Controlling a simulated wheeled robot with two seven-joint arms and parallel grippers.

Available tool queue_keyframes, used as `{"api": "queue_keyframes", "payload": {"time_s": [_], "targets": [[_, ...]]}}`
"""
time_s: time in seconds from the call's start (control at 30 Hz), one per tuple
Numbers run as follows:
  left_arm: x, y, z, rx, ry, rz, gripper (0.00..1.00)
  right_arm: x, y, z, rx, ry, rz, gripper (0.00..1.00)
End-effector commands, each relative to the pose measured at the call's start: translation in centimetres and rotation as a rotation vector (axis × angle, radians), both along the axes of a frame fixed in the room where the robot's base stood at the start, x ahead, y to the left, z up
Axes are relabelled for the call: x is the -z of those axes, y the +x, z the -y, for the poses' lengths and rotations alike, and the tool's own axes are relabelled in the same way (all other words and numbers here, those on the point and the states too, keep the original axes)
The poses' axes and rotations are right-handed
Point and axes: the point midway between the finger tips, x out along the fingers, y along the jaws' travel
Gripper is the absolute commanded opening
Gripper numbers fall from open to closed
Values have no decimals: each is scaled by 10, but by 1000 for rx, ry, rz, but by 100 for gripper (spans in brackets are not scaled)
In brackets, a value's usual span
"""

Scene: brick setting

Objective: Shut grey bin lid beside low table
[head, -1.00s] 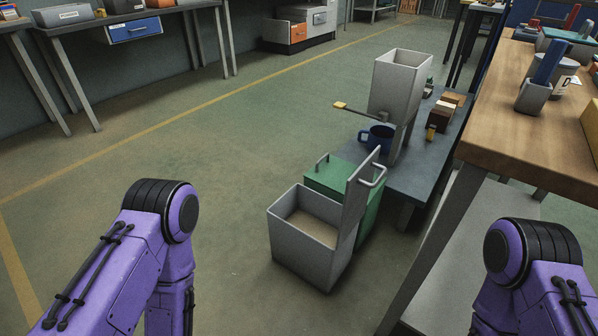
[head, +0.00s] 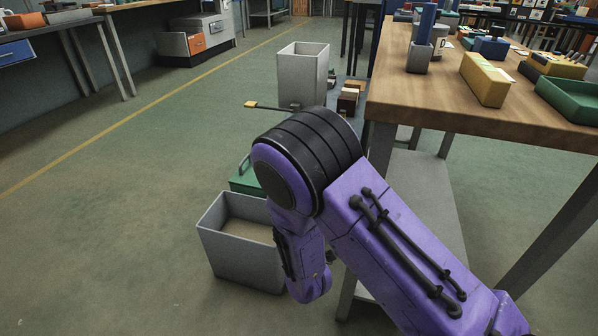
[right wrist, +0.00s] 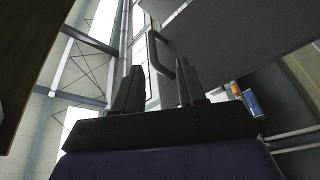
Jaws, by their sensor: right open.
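The grey bin (head: 222,262) stands on the floor in the head view, its top open on a tan inside. My right arm hides its right side and the lid there. In the right wrist view a large dark grey panel, apparently the lid (right wrist: 225,40), fills the upper right, with a bar handle (right wrist: 154,50) on its edge. My right gripper (right wrist: 155,82) is open, its fingers pointing up toward the handle. The handle's lower end is close to the right finger; I cannot tell whether they touch. The left gripper is out of view.
A green bin (head: 243,180) stands behind the grey one. A wooden workbench (head: 400,95) stands on the right. The floor at left is clear.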

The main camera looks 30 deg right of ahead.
Motion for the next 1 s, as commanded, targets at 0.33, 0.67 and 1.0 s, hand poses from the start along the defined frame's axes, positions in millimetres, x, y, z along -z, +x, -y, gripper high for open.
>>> {"api": "queue_keyframes", "payload": {"time_s": [0.33, 0.67, 1.0], "targets": [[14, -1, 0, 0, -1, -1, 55, -24, 48, 27, 24, -58, 29, 40], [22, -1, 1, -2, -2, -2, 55, -35, 89, 52, 20, -58, 23, 40], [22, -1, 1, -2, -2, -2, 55, -36, 91, 52, 19, -59, 22, 17]]}}
